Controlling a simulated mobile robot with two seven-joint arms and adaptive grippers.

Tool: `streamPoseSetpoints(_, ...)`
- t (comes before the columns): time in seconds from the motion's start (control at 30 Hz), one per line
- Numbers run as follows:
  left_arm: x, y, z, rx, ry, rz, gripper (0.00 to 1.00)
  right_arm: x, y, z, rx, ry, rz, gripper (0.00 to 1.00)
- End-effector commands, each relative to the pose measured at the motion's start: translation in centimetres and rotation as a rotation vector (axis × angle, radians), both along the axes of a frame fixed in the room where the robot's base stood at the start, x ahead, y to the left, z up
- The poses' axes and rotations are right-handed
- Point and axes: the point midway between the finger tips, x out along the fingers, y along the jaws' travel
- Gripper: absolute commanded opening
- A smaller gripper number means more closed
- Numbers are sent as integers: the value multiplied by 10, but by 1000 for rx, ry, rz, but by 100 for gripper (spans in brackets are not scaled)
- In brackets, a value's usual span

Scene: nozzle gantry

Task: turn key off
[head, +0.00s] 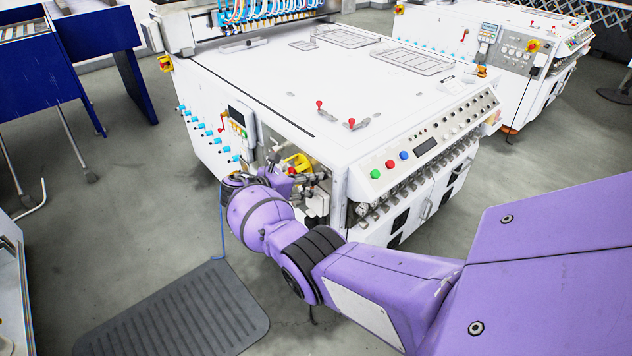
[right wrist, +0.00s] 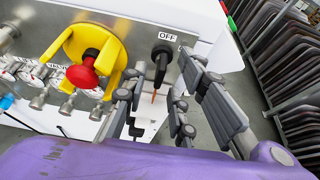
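My right gripper (right wrist: 163,66) is open, with one finger on each side of the black switch. I cannot tell whether either finger touches it. In the head view my right gripper (head: 284,178) is at the near corner of the white machine (head: 300,95), partly hidden by my own arm. The key switch cannot be made out in that view. My left gripper is not in view.
A red button (right wrist: 82,76) with a yellow guard (right wrist: 108,45) is left of the switch, close to the gripper. Gauges, valves and pipe fittings (right wrist: 38,99) lie further left. A dark mat (head: 180,315) lies on the floor. Open floor surrounds the machine's left side.

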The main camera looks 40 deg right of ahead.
Motion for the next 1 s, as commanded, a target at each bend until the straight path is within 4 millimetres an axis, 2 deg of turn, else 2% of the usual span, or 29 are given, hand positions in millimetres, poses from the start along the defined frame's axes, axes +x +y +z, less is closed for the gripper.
streamPoseSetpoints(0.3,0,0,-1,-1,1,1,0,-5,63,25,3,-1,2,26)
streamPoseSetpoints(0.5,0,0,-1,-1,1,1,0,-7,91,37,2,0,0,26)
streamPoseSetpoints(0.7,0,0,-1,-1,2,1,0,-7,100,41,2,0,0,26)
streamPoseSetpoints(1.0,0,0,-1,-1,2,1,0,-7,100,42,2,-1,0,26)
